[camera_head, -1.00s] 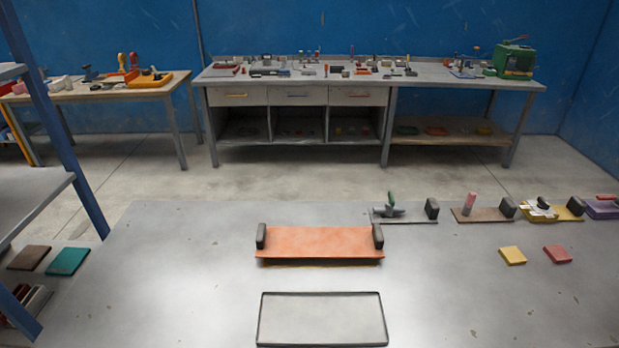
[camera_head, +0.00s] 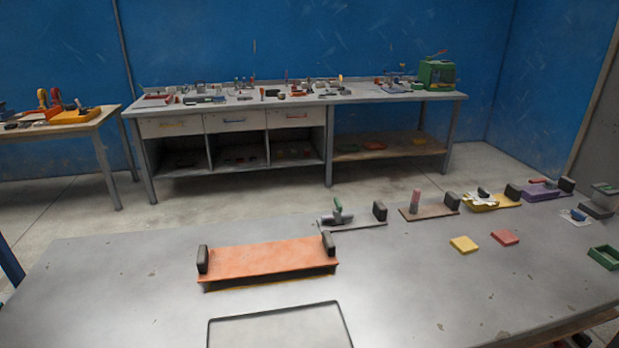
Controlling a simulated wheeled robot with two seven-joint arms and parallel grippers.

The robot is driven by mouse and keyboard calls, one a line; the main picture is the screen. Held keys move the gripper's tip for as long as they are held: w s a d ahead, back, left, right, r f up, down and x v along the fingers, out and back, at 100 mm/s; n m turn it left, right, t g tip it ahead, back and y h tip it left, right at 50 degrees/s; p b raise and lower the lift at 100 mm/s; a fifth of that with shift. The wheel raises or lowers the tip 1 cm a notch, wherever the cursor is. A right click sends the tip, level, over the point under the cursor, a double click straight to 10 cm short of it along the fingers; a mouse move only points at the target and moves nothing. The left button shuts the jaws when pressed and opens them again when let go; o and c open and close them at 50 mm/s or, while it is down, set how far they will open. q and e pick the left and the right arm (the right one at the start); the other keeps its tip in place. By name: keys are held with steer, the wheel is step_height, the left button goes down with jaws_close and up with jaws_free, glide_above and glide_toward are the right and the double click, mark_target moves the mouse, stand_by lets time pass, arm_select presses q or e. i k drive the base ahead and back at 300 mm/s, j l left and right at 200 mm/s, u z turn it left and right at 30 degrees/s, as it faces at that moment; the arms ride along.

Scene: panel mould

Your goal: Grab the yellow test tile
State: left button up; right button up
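The yellow test tile (camera_head: 464,244) is a small flat square lying on the right part of the grey table (camera_head: 400,290). A similar red tile (camera_head: 505,237) lies just to its right, with a narrow gap between them. Nothing covers the yellow tile. Neither of my grippers shows in the head view.
An orange panel (camera_head: 268,258) with black end blocks sits left of the tile, behind a black rectangular frame (camera_head: 280,325). Behind the tile stand boards with tools, including a brown board (camera_head: 430,211) and a yellow board (camera_head: 492,203). A green tray (camera_head: 604,257) lies at the right edge. Table around the tile's front is clear.

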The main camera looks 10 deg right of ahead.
mark_target(463, 245)
steer(key=z, duration=1.35)
